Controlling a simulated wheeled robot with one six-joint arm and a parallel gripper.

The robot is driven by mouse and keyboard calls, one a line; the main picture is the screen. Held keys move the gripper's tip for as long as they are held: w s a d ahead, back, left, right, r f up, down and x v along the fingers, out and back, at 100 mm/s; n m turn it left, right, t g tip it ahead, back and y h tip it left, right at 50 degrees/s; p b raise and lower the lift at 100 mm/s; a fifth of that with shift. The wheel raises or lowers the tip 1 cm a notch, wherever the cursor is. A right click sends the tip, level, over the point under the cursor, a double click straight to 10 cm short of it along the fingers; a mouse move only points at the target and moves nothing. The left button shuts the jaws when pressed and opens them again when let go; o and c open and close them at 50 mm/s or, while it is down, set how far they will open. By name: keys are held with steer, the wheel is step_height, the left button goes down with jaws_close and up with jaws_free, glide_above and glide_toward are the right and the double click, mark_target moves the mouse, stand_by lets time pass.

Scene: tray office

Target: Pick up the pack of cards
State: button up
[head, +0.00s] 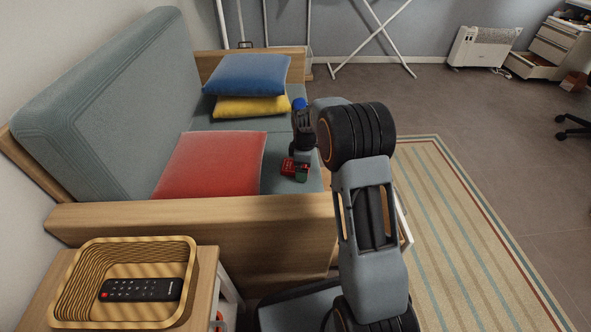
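A small red box (288,166), which looks like the pack of cards, lies on the grey-green sofa seat near its front edge, right of the red cushion. A small dark green item (302,174) sits right against it or just in front of it. My gripper (300,151) hangs over the seat just behind and above these two, pointing down. It is small and dark in the head view, so its finger gap does not show. I cannot tell whether it touches the box.
A red cushion (212,164), a blue cushion (247,76) and a yellow cushion (252,106) lie on the sofa. A blue round object (299,104) shows behind my gripper. The wooden armrest (190,223) stands in front. A basket (69,286) holds a remote (140,290).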

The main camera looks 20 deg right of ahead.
steer(key=shift+c, duration=0.5)
steer(key=c, duration=0.9)
steer(key=shift+c, duration=0.2)
steer(key=shift+r, duration=0.2)
